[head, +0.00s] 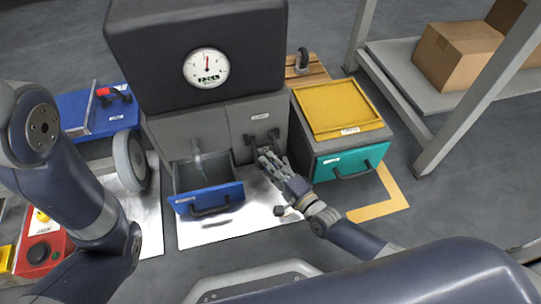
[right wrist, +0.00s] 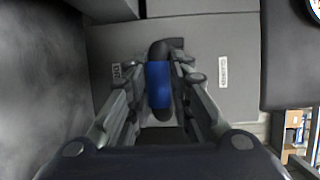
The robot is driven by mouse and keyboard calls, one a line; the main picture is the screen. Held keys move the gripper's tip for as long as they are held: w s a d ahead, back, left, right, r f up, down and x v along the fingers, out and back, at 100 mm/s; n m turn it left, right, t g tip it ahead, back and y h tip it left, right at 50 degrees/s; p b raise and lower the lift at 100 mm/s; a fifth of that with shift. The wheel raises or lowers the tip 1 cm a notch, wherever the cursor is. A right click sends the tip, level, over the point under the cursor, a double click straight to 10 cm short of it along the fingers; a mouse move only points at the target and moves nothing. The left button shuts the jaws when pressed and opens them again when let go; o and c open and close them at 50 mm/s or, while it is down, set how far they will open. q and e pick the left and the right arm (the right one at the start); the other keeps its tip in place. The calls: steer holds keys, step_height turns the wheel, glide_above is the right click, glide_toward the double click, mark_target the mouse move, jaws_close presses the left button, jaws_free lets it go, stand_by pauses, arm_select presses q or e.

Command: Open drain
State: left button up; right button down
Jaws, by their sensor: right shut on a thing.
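My right gripper (head: 269,156) reaches up to a dark handle (head: 262,136) on the grey front panel (head: 244,114) under the gauge housing. In the right wrist view my right gripper (right wrist: 160,88) is shut on the handle, a black bar with a blue sleeve (right wrist: 159,84) between the fingers. Two small white labels sit on the panel beside it, too small to read surely. No part is clearly readable as the drain. My left arm is at the left of the head view, but its gripper is out of frame.
A blue-fronted drawer (head: 210,198) stands open left of my right gripper. A black housing with a round gauge (head: 206,68) is above. To the right is a cabinet with a yellow top (head: 342,106) and a teal drawer front (head: 351,163). A shelf post (head: 470,95) stands further right.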

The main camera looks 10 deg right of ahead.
steer(key=f+b, duration=0.1)
steer(key=f, duration=0.2)
steer(key=shift+w+f+b, duration=0.2)
steer(key=shift+w+b, duration=0.15)
steer(key=shift+w, duration=0.05)
steer(key=shift+w+d+f, duration=0.1)
steer(key=shift+w, duration=0.15)
steer(key=c, duration=1.5)
jaws_free()
steer(key=shift+w+a, duration=0.1)
steer(key=shift+a, duration=0.1)
steer(key=shift+s, duration=0.2)
